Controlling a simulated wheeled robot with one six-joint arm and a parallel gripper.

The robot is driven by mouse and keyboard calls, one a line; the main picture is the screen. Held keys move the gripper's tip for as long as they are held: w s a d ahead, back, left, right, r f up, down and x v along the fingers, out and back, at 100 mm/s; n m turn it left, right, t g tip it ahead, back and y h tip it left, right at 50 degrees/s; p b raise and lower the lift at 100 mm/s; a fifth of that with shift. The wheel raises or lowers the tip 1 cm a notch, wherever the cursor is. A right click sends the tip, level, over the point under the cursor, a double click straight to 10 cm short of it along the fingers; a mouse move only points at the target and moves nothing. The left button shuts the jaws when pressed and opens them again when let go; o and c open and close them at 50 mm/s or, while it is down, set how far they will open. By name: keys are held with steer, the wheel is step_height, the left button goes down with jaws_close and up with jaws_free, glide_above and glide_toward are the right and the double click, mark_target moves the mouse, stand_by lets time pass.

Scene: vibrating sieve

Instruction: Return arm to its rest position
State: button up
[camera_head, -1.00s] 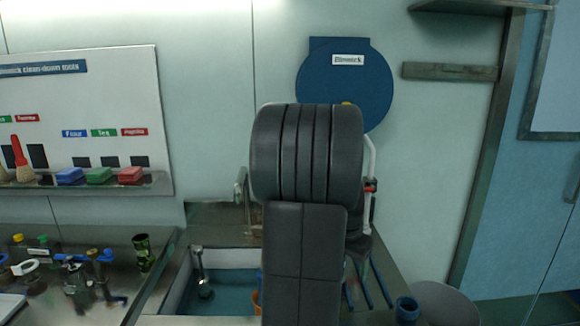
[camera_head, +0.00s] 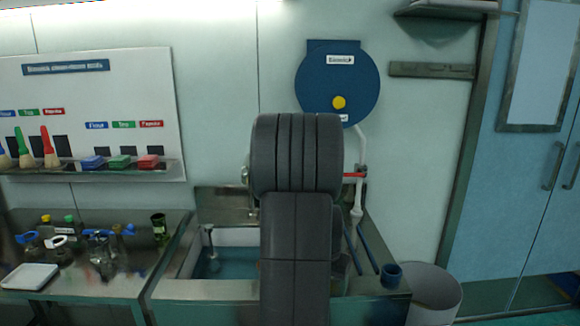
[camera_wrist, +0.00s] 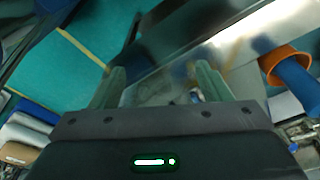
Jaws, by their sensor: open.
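My arm (camera_head: 296,220) stands folded upright as dark grey links in the middle of the head view, in front of the sink. It hides part of the sink and the wall behind. My gripper (camera_wrist: 160,80) shows only in the wrist view. Its two greenish fingers are wide apart, with nothing held between them. A metal surface and a teal area lie beyond the fingertips, blurred.
The sink (camera_head: 185,270) is behind my arm, with a blue cup (camera_head: 391,275) and a bin (camera_head: 433,290) to the right. A blue wall dispenser (camera_head: 320,85) hangs above. A left counter holds a white tray (camera_head: 30,276). An orange ring (camera_wrist: 284,58) surrounds a blue cylinder (camera_wrist: 298,82).

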steer(key=a+f+n, duration=0.2)
steer(key=a+f, duration=0.2)
steer(key=f, duration=0.2)
steer(key=shift+d, duration=0.1)
